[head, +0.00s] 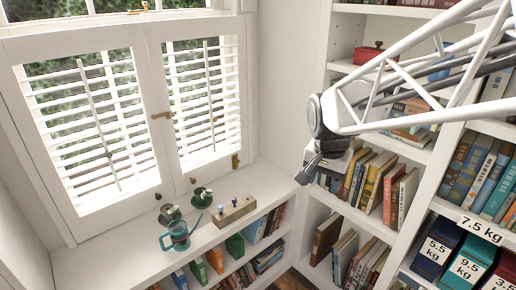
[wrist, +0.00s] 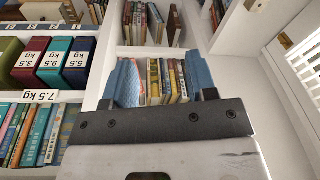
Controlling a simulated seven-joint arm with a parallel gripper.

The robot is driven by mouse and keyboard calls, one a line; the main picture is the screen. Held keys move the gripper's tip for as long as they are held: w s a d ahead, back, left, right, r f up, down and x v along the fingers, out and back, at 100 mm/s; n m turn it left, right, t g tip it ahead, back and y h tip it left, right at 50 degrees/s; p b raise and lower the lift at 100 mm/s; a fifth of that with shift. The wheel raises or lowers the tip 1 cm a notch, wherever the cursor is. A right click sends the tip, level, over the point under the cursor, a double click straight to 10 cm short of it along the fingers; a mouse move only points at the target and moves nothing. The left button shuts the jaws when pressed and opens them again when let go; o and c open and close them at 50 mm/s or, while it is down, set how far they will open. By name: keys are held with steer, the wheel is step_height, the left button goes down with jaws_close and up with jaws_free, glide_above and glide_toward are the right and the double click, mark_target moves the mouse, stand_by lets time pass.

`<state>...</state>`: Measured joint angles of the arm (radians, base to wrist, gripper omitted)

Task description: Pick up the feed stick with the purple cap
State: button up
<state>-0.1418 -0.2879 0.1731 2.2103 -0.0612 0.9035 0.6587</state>
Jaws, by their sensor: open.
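A small wooden block (head: 234,212) lies on the white window ledge, with small coloured caps standing up from it. One cap (head: 220,208) looks blue and another (head: 234,200) looks blue or purple; they are too small to tell which is purple. My gripper (head: 308,174) hangs in the air to the right of the block and higher in the picture, apart from it. In the wrist view its two blue fingers (wrist: 163,82) are spread with nothing between them. The wrist view faces bookshelves and shows neither block nor caps.
A teal mug-like vessel (head: 179,236) with a thin stick stands left of the block. Two small green plants (head: 170,213) (head: 202,197) stand near the window. White bookshelves (head: 327,196) rise on the right. Weight-labelled boxes (head: 436,249) sit at lower right. The ledge's right end is clear.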

steer(key=w+a+f+m, duration=0.1)
steer(key=w+a+f, duration=0.15)
steer(key=w, duration=0.25)
steer(key=w+a+f+m, duration=0.1)
steer(key=w+a, duration=0.2)
steer(key=w, duration=0.2)
steer(key=m+g+h, duration=0.1)
steer(key=m+g, duration=0.1)
steer(key=m, duration=0.6)
glide_above(234, 199)
step_height(234, 199, down, 24)
steer(key=shift+a+r, duration=0.15)
steer(key=shift+r, duration=0.1)
steer(key=shift+w+a+f, duration=0.2)
steer(key=shift+a+f, duration=0.15)
steer(key=shift+f, duration=0.05)
steer(key=shift+d+f, duration=0.2)
steer(key=shift+f, duration=1.1)
steer(key=shift+d+f, duration=0.15)
steer(key=shift+f, duration=1.15)
steer(key=shift+d+f, duration=0.15)
steer(key=shift+f, duration=1.15)
